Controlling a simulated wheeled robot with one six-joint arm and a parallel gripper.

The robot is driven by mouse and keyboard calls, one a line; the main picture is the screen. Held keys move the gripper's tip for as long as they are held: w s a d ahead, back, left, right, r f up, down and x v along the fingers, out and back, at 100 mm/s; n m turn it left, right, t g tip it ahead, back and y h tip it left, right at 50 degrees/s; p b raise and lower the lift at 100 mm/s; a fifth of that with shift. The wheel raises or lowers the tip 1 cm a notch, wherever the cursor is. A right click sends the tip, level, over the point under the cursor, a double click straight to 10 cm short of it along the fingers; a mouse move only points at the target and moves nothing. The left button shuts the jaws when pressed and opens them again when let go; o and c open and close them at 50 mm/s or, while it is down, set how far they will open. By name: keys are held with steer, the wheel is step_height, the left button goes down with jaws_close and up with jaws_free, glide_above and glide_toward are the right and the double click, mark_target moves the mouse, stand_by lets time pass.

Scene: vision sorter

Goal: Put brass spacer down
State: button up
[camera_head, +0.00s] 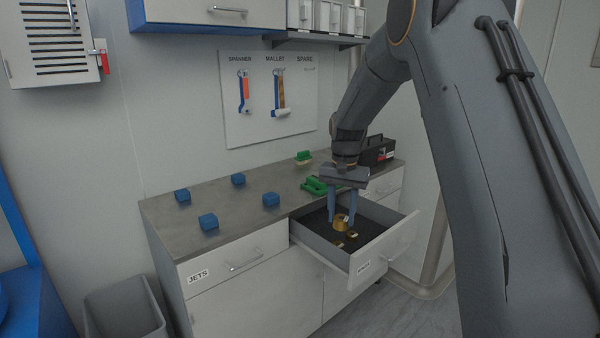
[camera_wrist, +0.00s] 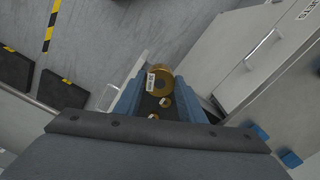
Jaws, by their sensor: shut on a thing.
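The brass spacer (camera_head: 341,222) is a short gold-brown cylinder between the fingers of my gripper (camera_head: 342,216), which is shut on it. It is inside the outline of the open drawer (camera_head: 345,263); I cannot tell whether it touches the drawer's dark floor. In the wrist view the spacer (camera_wrist: 160,83) shows a round end and a white label, between my blue-grey fingers (camera_wrist: 160,92). Smaller brass pieces (camera_head: 338,244) lie on the drawer floor close by, and also show in the wrist view (camera_wrist: 165,102).
The grey worktop (camera_head: 240,216) carries several blue blocks (camera_head: 208,221) and green parts (camera_head: 315,186). A black toolbox (camera_head: 377,150) stands at its back right. A closed drawer labelled JETS (camera_head: 235,258) is to the left. Drawer walls surround my fingers; the drawer's right side looks clear.

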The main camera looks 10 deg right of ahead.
steer(key=w+a+r+m, duration=0.4)
steer(key=w+r, duration=0.6)
steer(key=r, duration=0.3)
steer(key=shift+w+a+m, duration=0.15)
steer(key=shift+w+m, duration=0.2)
steer(key=shift+m, duration=0.25)
steer(key=shift+r, duration=0.1)
